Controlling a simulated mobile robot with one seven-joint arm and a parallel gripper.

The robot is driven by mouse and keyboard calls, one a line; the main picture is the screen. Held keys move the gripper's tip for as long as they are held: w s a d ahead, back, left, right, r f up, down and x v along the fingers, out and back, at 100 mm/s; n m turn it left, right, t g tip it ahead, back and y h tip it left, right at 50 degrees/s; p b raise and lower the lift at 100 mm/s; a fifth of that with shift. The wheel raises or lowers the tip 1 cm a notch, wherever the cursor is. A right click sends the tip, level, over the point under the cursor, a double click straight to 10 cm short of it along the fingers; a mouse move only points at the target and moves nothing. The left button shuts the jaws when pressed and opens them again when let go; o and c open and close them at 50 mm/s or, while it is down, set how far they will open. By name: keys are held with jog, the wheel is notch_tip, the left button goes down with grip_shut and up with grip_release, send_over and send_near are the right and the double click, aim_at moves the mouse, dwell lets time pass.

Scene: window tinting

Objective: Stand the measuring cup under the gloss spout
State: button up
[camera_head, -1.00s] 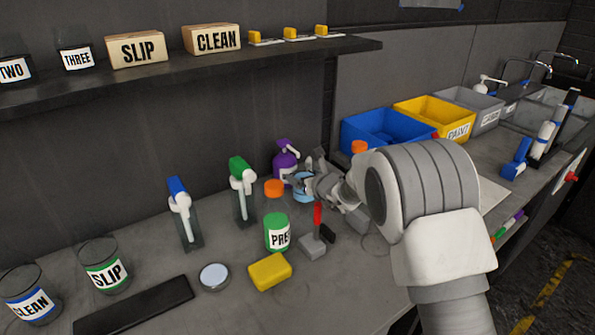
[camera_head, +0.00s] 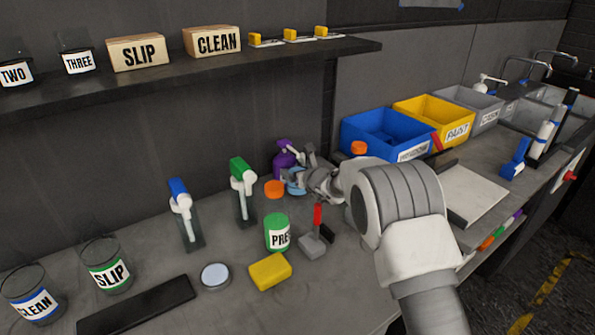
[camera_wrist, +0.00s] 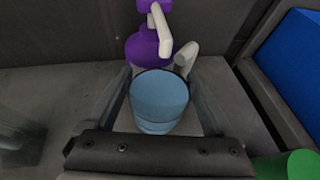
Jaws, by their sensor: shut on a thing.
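The measuring cup is a light blue cup (camera_head: 294,188), partly hidden by my gripper (camera_head: 303,181) in the head view. In the wrist view the cup (camera_wrist: 160,95) sits between the two fingers of my gripper (camera_wrist: 160,103), which is shut on it. A purple pump bottle (camera_head: 284,161) with a white spout (camera_wrist: 160,35) stands just beyond the cup, by the back wall. The spout's end shows close behind the cup's rim. No label reading gloss is legible. I cannot tell whether the cup touches the counter.
An orange lid (camera_head: 274,189) lies left of the cup. Green (camera_head: 242,188) and blue (camera_head: 180,210) dispensers stand farther left. A blue bin (camera_head: 385,135) is at right.

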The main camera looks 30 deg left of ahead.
jog(key=shift+f+b, duration=0.6)
jog(key=shift+b, duration=0.45)
jog(key=o, duration=1.3)
jog(key=shift+c, duration=0.2)
jog(key=shift+r, duration=0.1)
jog(key=r+p, duration=0.1)
jog(key=p, duration=0.1)
jog(key=shift+r+p, duration=0.3)
jog(key=shift+p, duration=0.05)
jog(key=b+v, duration=0.1)
jog(key=v, duration=1)
jog(key=shift+s+d+f+b, duration=0.15)
jog(key=shift+s+d+b, duration=0.1)
jog(key=shift+d+b, duration=0.15)
